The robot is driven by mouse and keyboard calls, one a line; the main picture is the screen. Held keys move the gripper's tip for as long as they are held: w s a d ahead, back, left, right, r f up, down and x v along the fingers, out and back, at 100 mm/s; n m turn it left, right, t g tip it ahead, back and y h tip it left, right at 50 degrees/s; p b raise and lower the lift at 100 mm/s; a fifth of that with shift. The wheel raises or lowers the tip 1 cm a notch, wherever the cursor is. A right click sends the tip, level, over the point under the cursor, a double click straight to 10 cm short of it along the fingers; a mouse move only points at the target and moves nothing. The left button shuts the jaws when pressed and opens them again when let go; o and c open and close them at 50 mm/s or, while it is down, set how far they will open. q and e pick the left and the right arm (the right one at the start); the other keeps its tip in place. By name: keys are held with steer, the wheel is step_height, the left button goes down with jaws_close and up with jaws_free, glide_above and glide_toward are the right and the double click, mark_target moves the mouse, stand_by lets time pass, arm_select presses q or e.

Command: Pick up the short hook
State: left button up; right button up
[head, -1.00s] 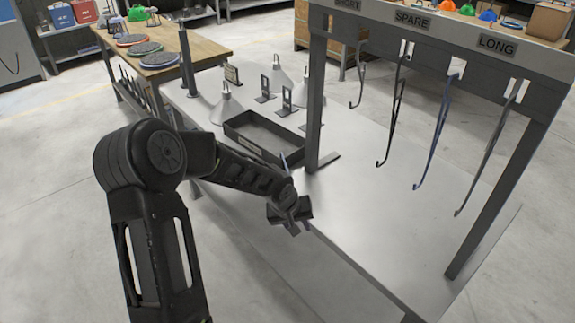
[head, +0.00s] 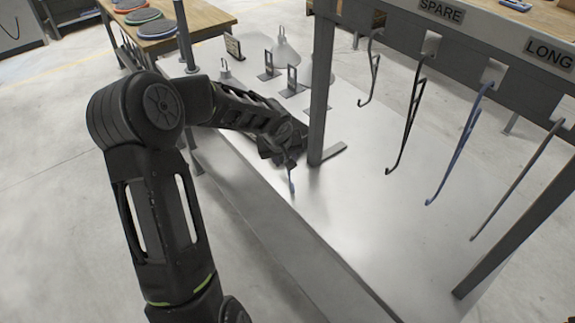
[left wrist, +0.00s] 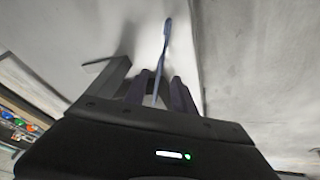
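My left gripper (head: 290,170) is low over the bench, left of the rack's near post and apart from the hook. A thin blue rod (left wrist: 166,45) shows between its two fingers (left wrist: 160,80) in the left wrist view. Its blue tip also shows below the gripper in the head view. I cannot tell whether the fingers press on it. My right gripper is not in view.
A black hook (head: 409,115), a blue hook (head: 461,145) and a long grey hook (head: 517,185) hang further right. The rack's near post (head: 322,85) stands between my gripper and the hooks. The bench front (head: 370,240) is clear.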

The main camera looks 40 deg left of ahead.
arm_select(q)
steer(key=shift+x, duration=0.8)
steer(key=shift+f, duration=0.1)
steer(key=p+x, duration=0.1)
steer(key=x, duration=0.4)
steer(key=shift+w+p, duration=0.1)
steer(key=shift+p, duration=0.25)
steer(key=shift+c, duration=0.3)
jaws_close()
stand_by(0.7)
